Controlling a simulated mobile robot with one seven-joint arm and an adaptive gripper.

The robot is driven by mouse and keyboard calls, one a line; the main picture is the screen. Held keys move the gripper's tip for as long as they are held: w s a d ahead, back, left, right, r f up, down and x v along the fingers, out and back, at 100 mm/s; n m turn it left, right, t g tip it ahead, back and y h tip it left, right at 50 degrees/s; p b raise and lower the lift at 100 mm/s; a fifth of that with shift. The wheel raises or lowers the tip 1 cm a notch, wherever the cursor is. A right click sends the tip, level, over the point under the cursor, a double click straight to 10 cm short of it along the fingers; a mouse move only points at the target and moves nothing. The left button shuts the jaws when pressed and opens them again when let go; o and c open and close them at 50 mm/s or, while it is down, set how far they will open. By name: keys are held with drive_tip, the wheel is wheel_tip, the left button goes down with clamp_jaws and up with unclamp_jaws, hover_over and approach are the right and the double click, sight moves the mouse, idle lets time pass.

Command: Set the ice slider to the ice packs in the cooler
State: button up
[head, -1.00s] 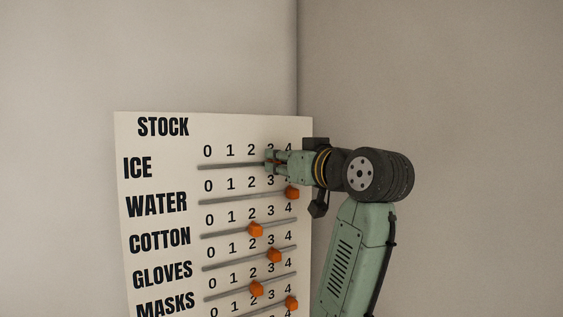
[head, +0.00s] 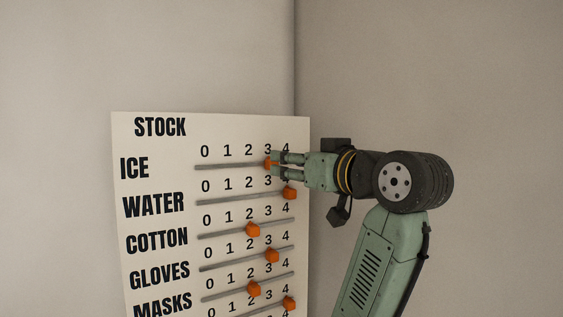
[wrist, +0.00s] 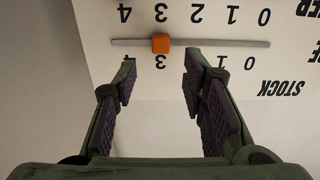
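The white STOCK board (head: 160,185) stands against the wall with labelled rows numbered 0 to 4. The orange ice slider knob (head: 269,163) is on the top rail at the 3. It also shows in the wrist view (wrist: 160,43), where the picture is upside down and the knob is in line with the 3. My gripper (head: 277,160) is right of the knob in the head view. In the wrist view my gripper (wrist: 158,68) is open and empty, fingers apart, with the knob just beyond the tips. The cooler and ice packs are not in view.
Below are the other rails with orange knobs: water (head: 290,193) at 4, cotton (head: 252,230), gloves (head: 272,256) and masks (head: 253,289). The water knob is close under my gripper.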

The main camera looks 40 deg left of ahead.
drive_tip(key=v, duration=0.6)
drive_tip(key=shift+d, duration=0.4)
drive_tip(key=shift+s, duration=0.15)
